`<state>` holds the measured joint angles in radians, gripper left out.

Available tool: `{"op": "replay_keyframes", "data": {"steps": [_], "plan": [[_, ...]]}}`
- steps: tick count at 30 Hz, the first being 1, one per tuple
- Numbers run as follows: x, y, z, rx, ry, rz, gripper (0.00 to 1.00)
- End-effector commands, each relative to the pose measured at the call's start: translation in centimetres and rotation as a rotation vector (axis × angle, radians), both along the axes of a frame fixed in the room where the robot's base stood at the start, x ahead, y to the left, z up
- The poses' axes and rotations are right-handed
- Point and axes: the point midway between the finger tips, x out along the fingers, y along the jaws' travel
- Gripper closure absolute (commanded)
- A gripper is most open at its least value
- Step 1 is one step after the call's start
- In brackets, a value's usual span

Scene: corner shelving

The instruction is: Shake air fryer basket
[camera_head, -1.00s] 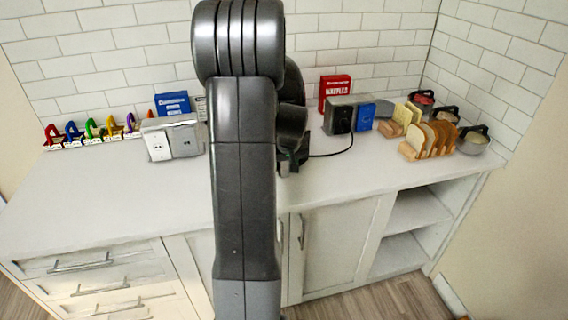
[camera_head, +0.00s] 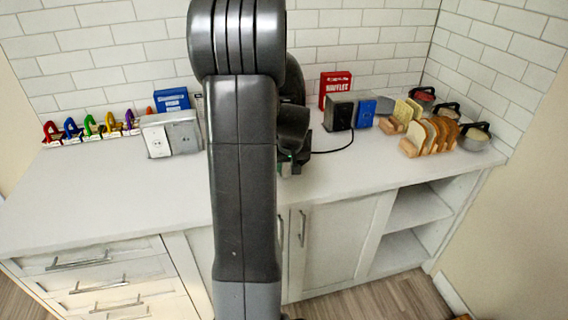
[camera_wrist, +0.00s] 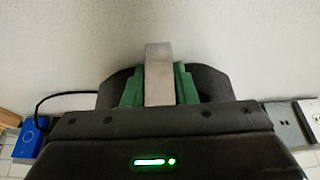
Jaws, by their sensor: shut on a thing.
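In the wrist view, my gripper (camera_wrist: 159,82) is shut on a flat grey bar (camera_wrist: 158,65), its green finger pads on either side of it. The bar looks like a handle; I cannot tell whether it belongs to the air fryer basket. No basket body is recognizable in either view. In the head view, my arm crosses the middle of the picture and hides much of what lies behind it. Part of my gripper (camera_head: 288,163) shows just right of the arm, low over the white counter (camera_head: 330,180).
Right of the gripper are a dark box with a cord (camera_head: 339,113), a blue box (camera_head: 365,113) and bread slices in a rack (camera_head: 432,135). Lidded pots stand farther right. Left are a grey outlet box (camera_head: 172,134) and colored hooked items (camera_head: 90,127). The front counter is clear.

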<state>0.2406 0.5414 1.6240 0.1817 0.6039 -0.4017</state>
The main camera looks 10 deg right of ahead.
Motion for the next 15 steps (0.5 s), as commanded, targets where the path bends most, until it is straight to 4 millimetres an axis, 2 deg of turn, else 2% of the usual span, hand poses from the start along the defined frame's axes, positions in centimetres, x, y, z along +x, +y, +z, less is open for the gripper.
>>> {"op": "replay_keyframes", "data": {"steps": [3, 9, 15], "plan": [[-2.4, -0.2, -0.4, -0.001, -0.001, -0.001, 1.00], [-6.0, -0.3, -0.2, 0.000, -0.002, -0.002, 1.00], [-7.9, -0.3, -0.1, 0.000, -0.001, -0.001, 1.00]]}}
